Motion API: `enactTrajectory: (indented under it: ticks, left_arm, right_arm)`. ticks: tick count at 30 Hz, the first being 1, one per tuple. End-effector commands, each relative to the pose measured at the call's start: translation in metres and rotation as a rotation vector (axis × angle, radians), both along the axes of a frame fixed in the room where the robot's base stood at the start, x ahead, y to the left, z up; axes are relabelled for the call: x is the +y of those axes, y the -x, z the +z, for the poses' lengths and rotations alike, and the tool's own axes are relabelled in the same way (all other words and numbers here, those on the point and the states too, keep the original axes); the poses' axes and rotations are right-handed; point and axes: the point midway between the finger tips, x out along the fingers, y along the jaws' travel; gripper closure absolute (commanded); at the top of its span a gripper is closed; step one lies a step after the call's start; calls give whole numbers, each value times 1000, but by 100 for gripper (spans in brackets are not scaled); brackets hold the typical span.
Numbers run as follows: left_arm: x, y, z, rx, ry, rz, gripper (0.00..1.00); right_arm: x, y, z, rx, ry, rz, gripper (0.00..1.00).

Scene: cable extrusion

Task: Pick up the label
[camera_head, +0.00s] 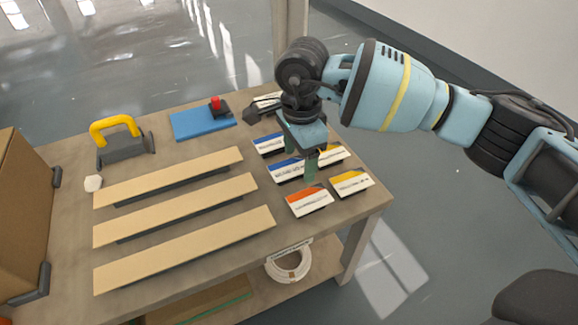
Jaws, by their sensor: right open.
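Several labels lie in a cluster at the right end of the table. An orange-and-white label (309,202) is nearest the front, with a yellow-and-white label (351,183) to its right. My left gripper is not in view.
Three long tan boards (185,248) lie across the table's middle. A blue pad (203,123) with a red-topped tool (216,105) and a yellow-handled grey tool (121,140) stand behind. A cardboard box (22,215) is at left. A white coil (289,263) sits on the lower shelf.

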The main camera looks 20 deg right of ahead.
Motion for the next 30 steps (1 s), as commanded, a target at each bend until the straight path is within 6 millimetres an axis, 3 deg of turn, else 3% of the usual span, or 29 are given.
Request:
enactTrajectory:
  ticks: [5, 14, 30]
  left_arm:
    - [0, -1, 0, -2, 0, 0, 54]
    - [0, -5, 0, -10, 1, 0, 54]
    - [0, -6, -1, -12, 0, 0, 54]
  right_arm:
    - [0, 0, 0, 0, 0, 0, 31]
    - [0, 0, 0, 0, 0, 0, 70]
    - [0, 0, 8, -2, 0, 1, 70]
